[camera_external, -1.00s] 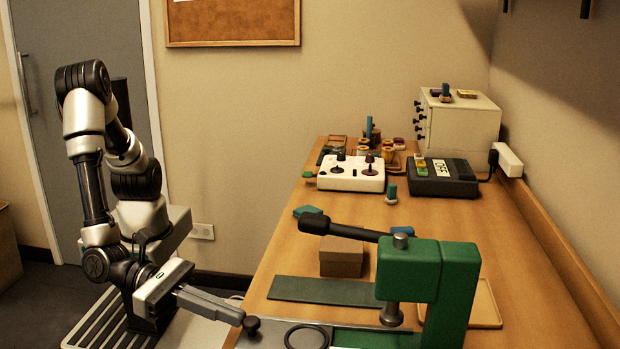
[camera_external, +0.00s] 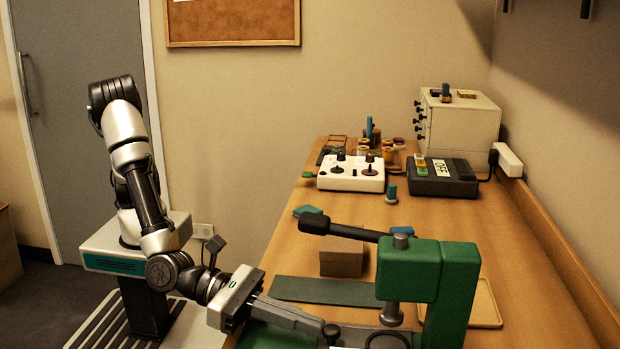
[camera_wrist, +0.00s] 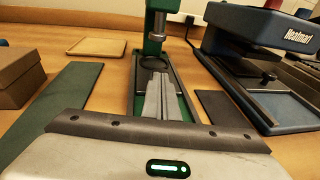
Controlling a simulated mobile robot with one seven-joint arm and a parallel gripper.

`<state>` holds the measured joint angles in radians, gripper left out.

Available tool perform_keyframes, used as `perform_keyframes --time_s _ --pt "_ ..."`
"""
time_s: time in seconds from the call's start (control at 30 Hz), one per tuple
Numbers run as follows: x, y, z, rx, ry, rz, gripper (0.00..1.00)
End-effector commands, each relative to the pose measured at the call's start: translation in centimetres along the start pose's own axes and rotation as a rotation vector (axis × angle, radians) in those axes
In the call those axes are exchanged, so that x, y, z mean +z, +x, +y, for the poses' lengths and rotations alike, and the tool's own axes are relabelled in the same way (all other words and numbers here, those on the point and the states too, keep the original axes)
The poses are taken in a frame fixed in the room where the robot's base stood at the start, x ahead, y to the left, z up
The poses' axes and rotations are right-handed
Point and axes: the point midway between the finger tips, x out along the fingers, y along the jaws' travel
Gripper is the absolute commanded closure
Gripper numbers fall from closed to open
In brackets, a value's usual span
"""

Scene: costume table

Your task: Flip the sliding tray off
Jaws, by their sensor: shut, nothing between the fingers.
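The green press (camera_external: 425,272) stands at the front of the table, its black lever pointing left. Its sliding tray has a round dark knob (camera_external: 331,331) and a dark ring (camera_external: 388,339), which lies near the press's metal post in the external view. In the wrist view the ring (camera_wrist: 160,68) lies just beyond my fingertips, near the foot of the press (camera_wrist: 152,30). My gripper (camera_external: 318,326) is shut and empty, its tips at the knob's left side, seemingly touching it. My shut fingers (camera_wrist: 158,82) point along the tray in the wrist view and hide the knob.
A blue press (camera_wrist: 262,28) stands at the right in the wrist view. A dark green mat (camera_external: 330,289), a brown box (camera_external: 341,257) and a shallow wooden tray (camera_external: 483,303) lie around the green press. A white control box (camera_external: 350,174) sits farther back.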

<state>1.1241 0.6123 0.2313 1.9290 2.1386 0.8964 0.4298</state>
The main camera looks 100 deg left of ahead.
Motion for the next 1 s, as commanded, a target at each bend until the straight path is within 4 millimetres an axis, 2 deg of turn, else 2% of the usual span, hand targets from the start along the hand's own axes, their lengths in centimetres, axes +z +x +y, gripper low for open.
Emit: perform_keyframes --time_s 0.03,0.17,0.27,0.5,0.7,0.83,1.0 --pt "0.7 0.3 0.2 0.004 -0.001 -0.013 1.0" --pt "0.7 -0.9 0.2 0.003 -0.002 -0.012 1.0" --pt "0.6 -2.8 0.0 -0.001 -0.002 -0.008 1.0" --pt "0.5 -8.6 -0.1 -0.003 -0.001 -0.004 1.0" --pt "0.3 -12.4 0.0 -0.002 -0.001 -0.003 1.0" --pt "0.2 -13.7 0.0 0.0 -0.001 -0.003 1.0" --pt "0.1 -14.3 0.0 0.0 -0.001 -0.003 1.0"
